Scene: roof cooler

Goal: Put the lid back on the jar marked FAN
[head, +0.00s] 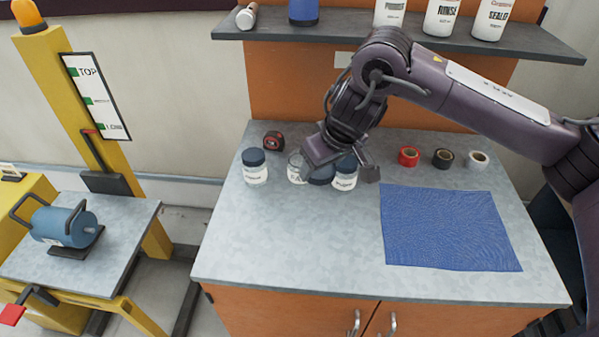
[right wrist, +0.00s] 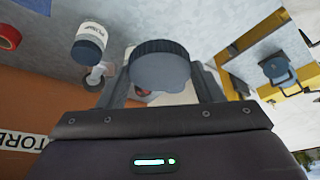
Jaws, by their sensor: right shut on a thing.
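The jar marked FAN (head: 296,169) stands on the grey counter with no lid on it, showing a pale open rim; only "FA" of its label shows. My right gripper (head: 338,168) is shut on a dark blue lid (head: 321,175), which is just right of the FAN jar's top. In the right wrist view the lid (right wrist: 162,66) sits between the two fingers (right wrist: 162,88). A lidded jar (head: 344,172) stands right of the lid, partly behind the gripper. Another lidded jar (head: 255,168) stands to the left. My left gripper is not in view.
A tape measure (head: 273,141) lies behind the jars. Tape rolls, red (head: 408,156), black (head: 443,158) and white (head: 478,160), lie at the back right. A blue cloth (head: 445,228) covers the right front. The counter's left front is clear. A shelf (head: 420,35) with bottles hangs above.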

